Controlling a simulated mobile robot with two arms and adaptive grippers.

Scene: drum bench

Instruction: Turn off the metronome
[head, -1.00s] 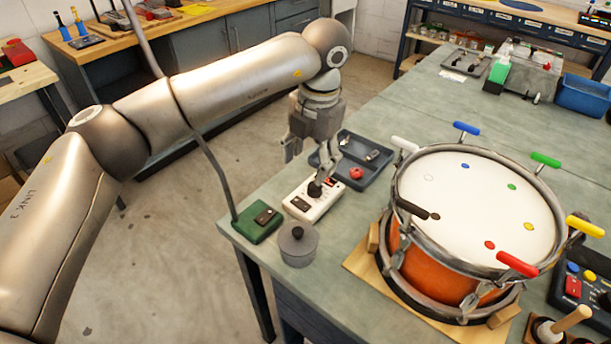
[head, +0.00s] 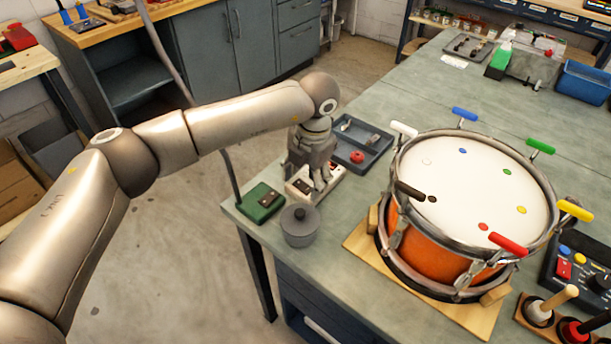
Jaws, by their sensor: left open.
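A small white box with dark and red details, which looks like the metronome (head: 299,192), lies near the bench's left edge. My left gripper (head: 317,188) is right over it, fingers pointing down and apart. The gripper covers most of the box's top, so its controls are largely hidden. I cannot tell whether a finger touches it. My right gripper is not in view.
A green box with a dark switch (head: 261,203) and a grey lidded pot (head: 299,226) stand close by. A dark tray (head: 374,158) with a red item lies behind. The drum (head: 440,250) with coloured pegs stands to the right.

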